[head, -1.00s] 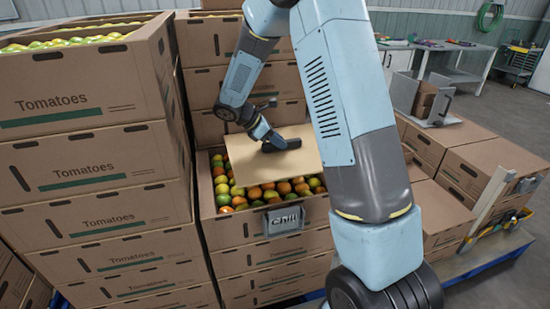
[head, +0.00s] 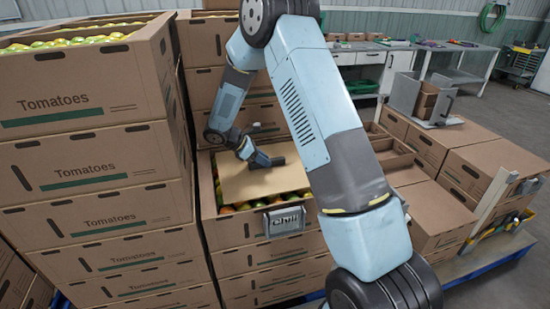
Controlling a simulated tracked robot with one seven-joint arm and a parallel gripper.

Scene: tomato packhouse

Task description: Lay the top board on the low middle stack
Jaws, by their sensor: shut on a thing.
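A flat tan board (head: 248,182) is at the low middle stack (head: 268,263), over its open top crate of tomatoes (head: 240,208). The board covers most of the crate. Tomatoes show along the front edge and at the left side. My gripper (head: 268,160) is shut on the board near its back right part. The fingertips are small and partly hidden by the gripper's own body. I cannot tell whether the board touches the crate all round.
A tall stack of tomato crates (head: 85,165) stands close on the left. Another tall stack (head: 205,85) rises behind. A grey "chill" sign (head: 284,220) hangs on the front of the middle stack. Lower closed boxes (head: 490,165) stand on the right.

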